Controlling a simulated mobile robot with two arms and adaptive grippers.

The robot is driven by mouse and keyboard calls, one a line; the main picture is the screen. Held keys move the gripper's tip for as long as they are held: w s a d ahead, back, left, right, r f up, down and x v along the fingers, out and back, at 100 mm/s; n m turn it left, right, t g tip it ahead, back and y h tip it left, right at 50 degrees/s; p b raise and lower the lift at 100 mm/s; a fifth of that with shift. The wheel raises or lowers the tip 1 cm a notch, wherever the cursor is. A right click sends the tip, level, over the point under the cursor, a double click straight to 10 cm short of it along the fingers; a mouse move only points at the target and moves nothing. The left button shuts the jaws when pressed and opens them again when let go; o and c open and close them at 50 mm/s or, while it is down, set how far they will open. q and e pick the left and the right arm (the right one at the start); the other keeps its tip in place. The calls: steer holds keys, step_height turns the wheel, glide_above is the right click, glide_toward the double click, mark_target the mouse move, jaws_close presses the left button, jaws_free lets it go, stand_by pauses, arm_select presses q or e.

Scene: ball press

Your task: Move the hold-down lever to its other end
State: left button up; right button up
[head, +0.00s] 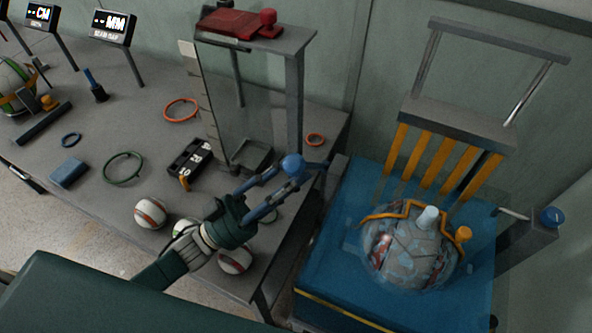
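A blue ball knob (292,164) stands at the table's right edge, beside the press. A short dark arm runs from it toward the press; I take this as the hold-down lever. My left gripper (288,174) reaches up from below, with its two blue fingers on either side of the knob. I cannot tell whether they grip it. In the press, a patterned ball (408,252) sits on the blue bed (335,272), under an orange bar (388,215) with an orange knob (463,234). My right gripper is out of view.
The grey table (90,200) holds a clear-fronted stand (300,95), a black number block (190,158), rings, a blue block (68,172) and several balls near its front edge. A blue dial knob (552,217) is on the press's right side.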

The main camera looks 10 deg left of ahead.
arm_select(q)
steer(key=v, duration=1.1)
